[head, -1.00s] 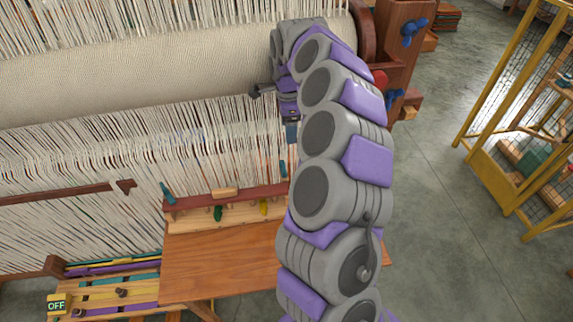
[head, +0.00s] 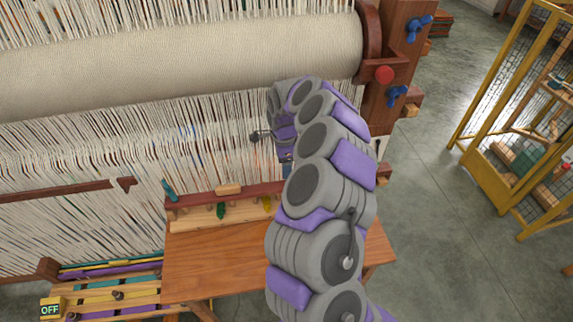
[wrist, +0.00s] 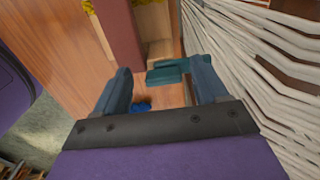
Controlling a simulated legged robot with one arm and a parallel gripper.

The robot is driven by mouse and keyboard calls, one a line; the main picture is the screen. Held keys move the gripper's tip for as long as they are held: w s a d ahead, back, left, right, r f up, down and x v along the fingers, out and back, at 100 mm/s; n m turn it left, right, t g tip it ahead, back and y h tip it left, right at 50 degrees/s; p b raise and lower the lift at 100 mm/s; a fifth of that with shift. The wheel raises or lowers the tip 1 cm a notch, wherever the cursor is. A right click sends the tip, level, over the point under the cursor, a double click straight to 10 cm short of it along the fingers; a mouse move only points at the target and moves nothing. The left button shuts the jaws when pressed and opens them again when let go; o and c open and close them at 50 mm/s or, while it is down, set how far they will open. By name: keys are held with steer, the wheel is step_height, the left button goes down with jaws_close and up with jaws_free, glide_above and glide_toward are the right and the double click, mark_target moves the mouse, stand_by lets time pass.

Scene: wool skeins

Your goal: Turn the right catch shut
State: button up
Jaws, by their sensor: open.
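The right catch (wrist: 168,74) is a teal bar in the wrist view, lying crosswise between my fingertips, at the end of the dark red bar. My gripper (wrist: 161,68) is open around it, with one blue-grey finger on each side; I cannot tell whether they touch it. In the head view my arm hides the right catch. The left catch (head: 169,190) is a teal piece standing tilted at the left end of the dark red bar (head: 195,199).
Pale warp threads (head: 90,145) hang close beside my gripper. A wooden bench top (head: 225,262) lies below the bar. The loom post (head: 390,60) carries blue wing knobs and a red knob (head: 384,75). A yellow cage (head: 480,180) stands to the right, with bare floor between.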

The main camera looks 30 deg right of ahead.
steer(key=shift+a+f, duration=0.25)
steer(key=shift+f, duration=0.05)
steer(key=d, duration=0.2)
steer(key=shift+d+f, duration=0.15)
steer(key=shift+d, duration=0.25)
steer(key=shift+c, duration=0.3)
steer(key=shift+d, duration=0.2)
steer(key=shift+c, duration=1.5)
steer(key=shift+a, duration=1.15)
steer(key=c, duration=0.5)
steer(key=shift+c, duration=0.4)
steer(key=shift+d, duration=0.3)
steer(key=shift+c, duration=0.6)
